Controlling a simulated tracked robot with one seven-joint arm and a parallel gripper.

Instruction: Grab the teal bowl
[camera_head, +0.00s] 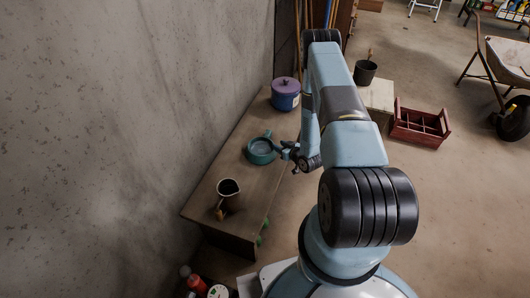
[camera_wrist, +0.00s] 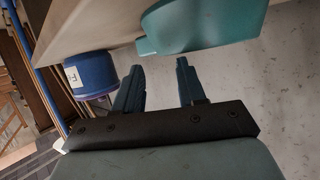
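The teal bowl (camera_head: 261,151) sits upright on the wooden bench, near its right edge, in the head view. It also shows at the top of the wrist view (camera_wrist: 205,25), cut off by the frame edge, with a short teal tab on its left side. My gripper (camera_head: 286,151) is just right of the bowl in the head view. In the wrist view my gripper (camera_wrist: 160,66) has its two dark fingers spread apart with nothing between them. The bowl lies beyond the fingertips, and a small gap shows. Whether they touch is hard to tell in the head view.
The wooden bench (camera_head: 225,188) stands along the concrete wall. A blue pot with a purple lid (camera_head: 285,95) is behind the bowl and shows in the wrist view (camera_wrist: 90,75). A dark-mouthed pitcher (camera_head: 229,193) is in front. A red crate (camera_head: 420,127) is on the floor.

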